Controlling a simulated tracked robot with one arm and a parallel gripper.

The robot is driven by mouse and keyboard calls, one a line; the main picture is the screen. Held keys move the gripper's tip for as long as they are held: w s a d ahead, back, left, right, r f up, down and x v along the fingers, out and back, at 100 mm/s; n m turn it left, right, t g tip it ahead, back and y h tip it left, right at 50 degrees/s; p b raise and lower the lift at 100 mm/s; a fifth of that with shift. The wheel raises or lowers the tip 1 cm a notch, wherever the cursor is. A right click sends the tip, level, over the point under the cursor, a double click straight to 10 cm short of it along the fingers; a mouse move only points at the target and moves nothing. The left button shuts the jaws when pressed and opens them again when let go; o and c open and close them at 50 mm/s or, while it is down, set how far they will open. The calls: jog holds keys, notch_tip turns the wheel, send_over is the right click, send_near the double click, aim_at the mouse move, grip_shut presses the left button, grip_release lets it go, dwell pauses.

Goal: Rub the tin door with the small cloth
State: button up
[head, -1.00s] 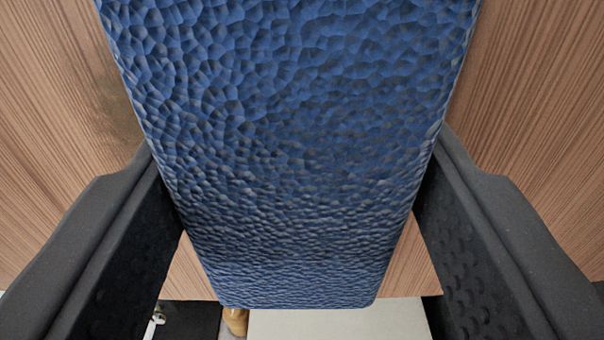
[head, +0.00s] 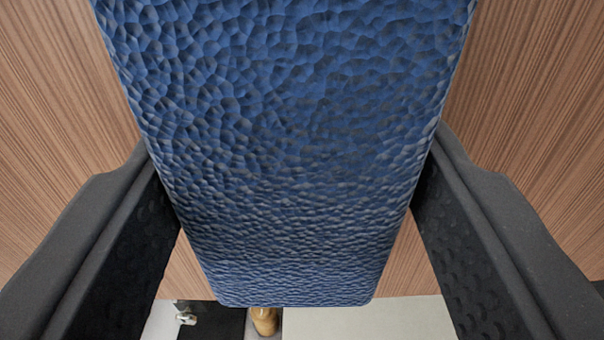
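The small cloth (head: 300,235) is a blue, dimpled block that fills the middle of the head view. My gripper (head: 292,150) has one black finger against each side of it and is shut on it. Behind the cloth is a flat brown panel with wood grain (head: 525,90), seemingly the tin door; nothing in the view looks like bare metal. The cloth hides the panel's middle, and I cannot tell whether the two touch. No stain shows on the visible parts of the panel.
The panel ends at a straight edge near the bottom of the view. Beyond it are a pale surface (head: 380,318), a dark strip (head: 215,320), a tan rounded object (head: 265,320) and a small shiny metal piece (head: 186,319).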

jog(key=shift+a+f, duration=0.1)
jog(key=shift+a, duration=0.25)
jog(key=shift+s, duration=0.1)
jog(key=shift+s+a+b, duration=0.1)
jog(key=shift+s+b, duration=1.6)
jog(key=shift+s, duration=1.2)
jog(key=s+b, duration=0.1)
jog(key=s, duration=0.2)
jog(key=shift+b, duration=0.4)
jog(key=shift+w, duration=0.2)
